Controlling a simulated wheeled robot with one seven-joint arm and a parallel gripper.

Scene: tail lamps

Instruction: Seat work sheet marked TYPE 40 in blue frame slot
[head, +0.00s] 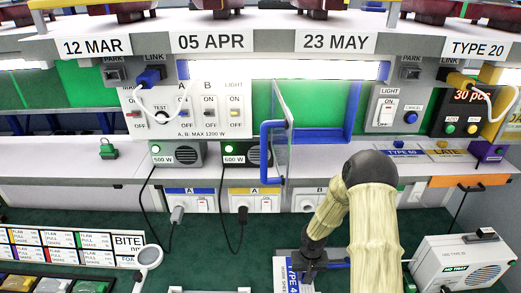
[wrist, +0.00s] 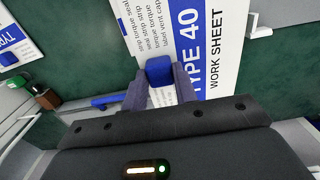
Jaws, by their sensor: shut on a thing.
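The work sheet marked TYPE 40 (wrist: 196,42) is a white sheet with a blue title band and a blue grip block (wrist: 159,68). My gripper (wrist: 160,82) is shut on this block in the wrist view. In the head view the sheet (head: 292,275) shows at the bottom centre, over the dark green surface, partly hidden by my arm and gripper (head: 309,268). The blue frame (head: 354,112) stands at the middle of the bench, above and beyond my gripper, with a clear panel (head: 283,120) at its left. The sheet is apart from the frame.
Two power units (head: 178,154) with cables stand left of the frame, above a row of sockets (head: 188,201). A light switch box (head: 396,106) is at the frame's right. A white tester (head: 468,264) stands at lower right. In the wrist view another TYPE sheet (wrist: 17,42) lies at left.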

